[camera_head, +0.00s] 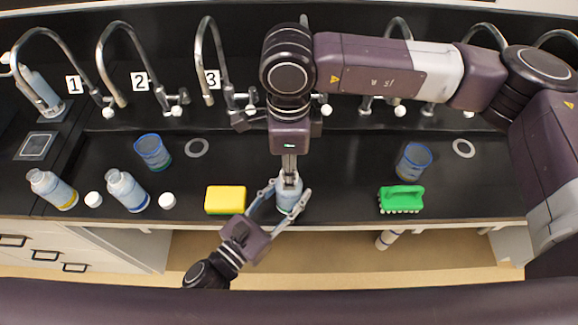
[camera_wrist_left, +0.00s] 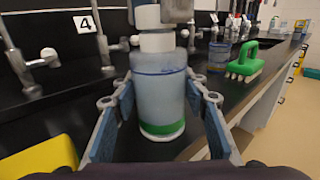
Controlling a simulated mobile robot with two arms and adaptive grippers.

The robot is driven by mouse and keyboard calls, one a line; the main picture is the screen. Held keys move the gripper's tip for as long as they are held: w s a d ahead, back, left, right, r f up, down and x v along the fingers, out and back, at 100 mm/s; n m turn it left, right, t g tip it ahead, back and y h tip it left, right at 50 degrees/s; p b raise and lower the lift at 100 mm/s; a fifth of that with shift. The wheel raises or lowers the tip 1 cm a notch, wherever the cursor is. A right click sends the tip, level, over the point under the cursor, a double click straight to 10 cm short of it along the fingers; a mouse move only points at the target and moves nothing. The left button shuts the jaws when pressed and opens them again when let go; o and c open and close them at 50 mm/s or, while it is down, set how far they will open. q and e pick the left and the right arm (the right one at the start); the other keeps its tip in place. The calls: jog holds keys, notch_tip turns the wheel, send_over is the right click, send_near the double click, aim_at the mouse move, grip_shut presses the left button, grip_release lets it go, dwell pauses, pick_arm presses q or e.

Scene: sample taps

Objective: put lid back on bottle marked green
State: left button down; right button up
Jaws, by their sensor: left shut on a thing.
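The bottle with a green band (camera_wrist_left: 162,100) stands upright near the counter's front edge; in the head view it (camera_head: 288,196) is partly covered by my grippers. My left gripper (camera_head: 279,200) is shut on its body, one finger on each side, as the left wrist view also shows. My right gripper (camera_head: 289,178) points straight down over the bottle's mouth, its fingers close together. In the left wrist view a white lid (camera_wrist_left: 147,17) appears between its fingertips, just above the white neck (camera_wrist_left: 158,42). Whether lid and neck touch is unclear.
A yellow sponge (camera_head: 225,200) lies left of the bottle. Further left are two open bottles (camera_head: 53,190) (camera_head: 127,191) with white lids (camera_head: 94,198) (camera_head: 167,200) beside them. A green brush (camera_head: 401,199) and blue-rimmed beaker (camera_head: 413,162) are at right. Taps line the back.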

jog(key=m, duration=2)
jog(key=shift+m, duration=0.3)
jog(key=m, duration=0.5)
jog(key=shift+m, duration=0.3)
jog(key=m, duration=0.3)
jog(key=shift+m, duration=0.3)
jog(key=m, duration=0.3)
jog(key=shift+m, duration=0.3)
jog(key=o, duration=0.7)
